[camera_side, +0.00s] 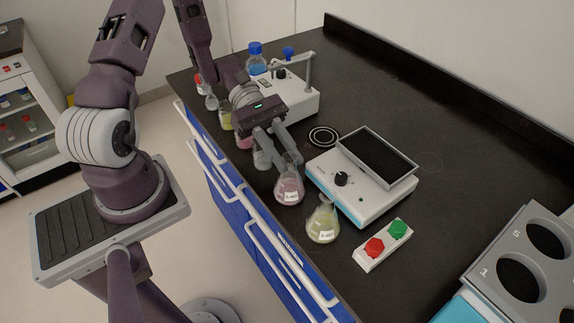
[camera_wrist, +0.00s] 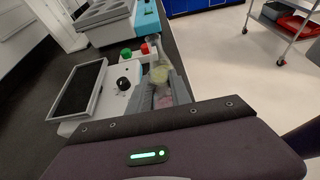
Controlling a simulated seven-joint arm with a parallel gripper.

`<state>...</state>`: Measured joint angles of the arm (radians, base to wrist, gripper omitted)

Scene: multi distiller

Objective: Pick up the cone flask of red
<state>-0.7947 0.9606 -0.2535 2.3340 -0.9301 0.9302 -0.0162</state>
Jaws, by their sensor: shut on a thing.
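A cone flask with pinkish-red liquid and a white label (camera_side: 289,190) is upright near the front edge of the black bench. My gripper (camera_side: 288,162) reaches down from the upper left and is shut on this flask at its neck. I cannot tell whether the flask's base touches the bench. In the wrist view, the pink flask (camera_wrist: 162,101) shows between the fingers (camera_wrist: 164,92), partly hidden by them and by the gripper body.
A stirrer with a flat dark top (camera_side: 362,179) stands right of the held flask. A box with red and green buttons (camera_side: 383,244) is nearer. Several other flasks, including a yellow one (camera_side: 226,117), line the front edge behind. A white instrument (camera_side: 285,97) and blue-capped bottle (camera_side: 256,60) stand farther back.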

